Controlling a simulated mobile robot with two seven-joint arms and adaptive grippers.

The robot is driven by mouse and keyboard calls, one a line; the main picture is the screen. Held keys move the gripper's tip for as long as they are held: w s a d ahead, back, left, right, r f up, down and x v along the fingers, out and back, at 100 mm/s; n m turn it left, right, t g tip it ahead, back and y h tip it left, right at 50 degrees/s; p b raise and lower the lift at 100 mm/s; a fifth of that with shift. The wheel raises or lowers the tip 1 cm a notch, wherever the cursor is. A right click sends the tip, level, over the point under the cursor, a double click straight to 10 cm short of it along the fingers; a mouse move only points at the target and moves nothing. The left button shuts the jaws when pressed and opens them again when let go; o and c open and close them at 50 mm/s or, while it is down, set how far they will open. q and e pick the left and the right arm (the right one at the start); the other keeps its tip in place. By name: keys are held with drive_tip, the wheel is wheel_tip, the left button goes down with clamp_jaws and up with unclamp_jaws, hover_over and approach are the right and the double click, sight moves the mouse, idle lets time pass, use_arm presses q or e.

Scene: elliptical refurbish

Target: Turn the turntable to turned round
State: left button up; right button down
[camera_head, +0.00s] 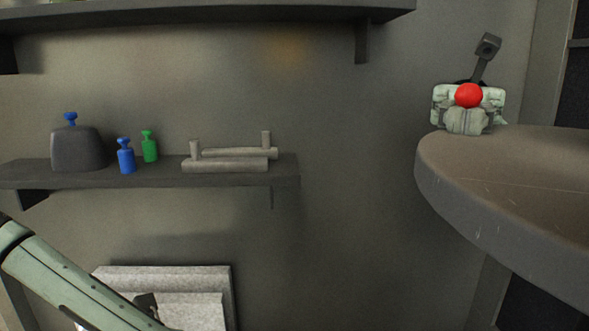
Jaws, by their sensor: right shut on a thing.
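The turntable (500,205) appears to be the large round brown disc with a thick grey rim at the right; the picture edge cuts it off. A red ball-shaped knob (468,95) shows at its far left edge. My right gripper (467,108), pale green and grey, is at the knob and shut on it. How the knob joins the disc is hidden. My left arm comes in at the lower left and leaves at the bottom; its gripper does not show clearly.
A dark bar with a square end (486,50) rises behind the right gripper. A wall shelf (225,180) holds a dark weight (77,148), blue (126,158) and green (149,148) small weights, and grey bars (225,163). Pale slabs (190,280) stand below. Another shelf (200,14) hangs above.

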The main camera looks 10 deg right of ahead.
drive_tip(key=shift+s+a+r+n+g+h, duration=0.15)
drive_tip(key=shift+s+a+n+g+h, duration=0.1)
drive_tip(key=shift+a+n+g+h, duration=0.15)
drive_tip(key=shift+s+a+r+n+g+h, duration=0.2)
drive_tip(key=shift+a+n+g+h, duration=0.1)
drive_tip(key=shift+a+g+h, duration=0.15)
drive_tip(key=shift+a, duration=0.1)
drive_tip(key=c, duration=1.6)
unclamp_jaws()
drive_tip(key=shift+f, duration=0.1)
